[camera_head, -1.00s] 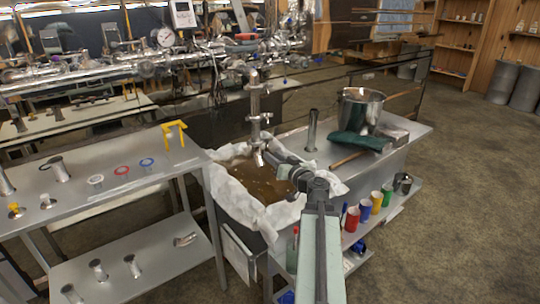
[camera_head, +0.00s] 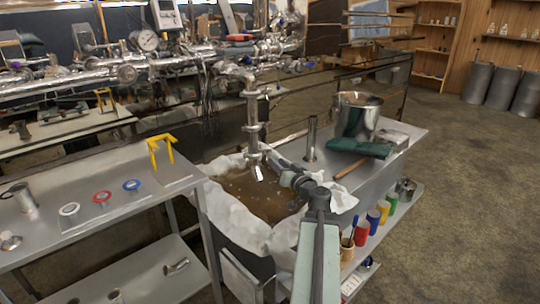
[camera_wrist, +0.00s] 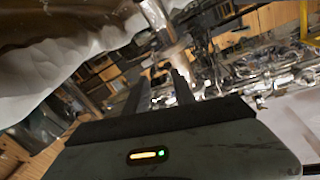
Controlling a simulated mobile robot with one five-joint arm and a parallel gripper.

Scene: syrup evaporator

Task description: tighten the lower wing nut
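The vertical steel pipe (camera_head: 251,108) hangs from the pipework over a basin of brown liquid (camera_head: 262,192), with clamp rings along it and an angled spout at the bottom. The lower clamp (camera_head: 253,127) shows as a wider ring; its wing nut is too small to make out. My gripper (camera_head: 268,149) is beside the pipe's lower end, to its right. In the wrist view my gripper (camera_wrist: 160,78) has its two dark fingers apart, with an empty gap between them. The steel pipe (camera_wrist: 158,18) and a clamp ring (camera_wrist: 174,50) show just beyond the fingertips; I cannot tell whether they touch.
White cloth (camera_head: 232,218) drapes the basin's edges. At right, a bench holds a steel pot (camera_head: 357,112), a green cloth (camera_head: 360,147) and an upright tube (camera_head: 312,138). Open floor lies at right.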

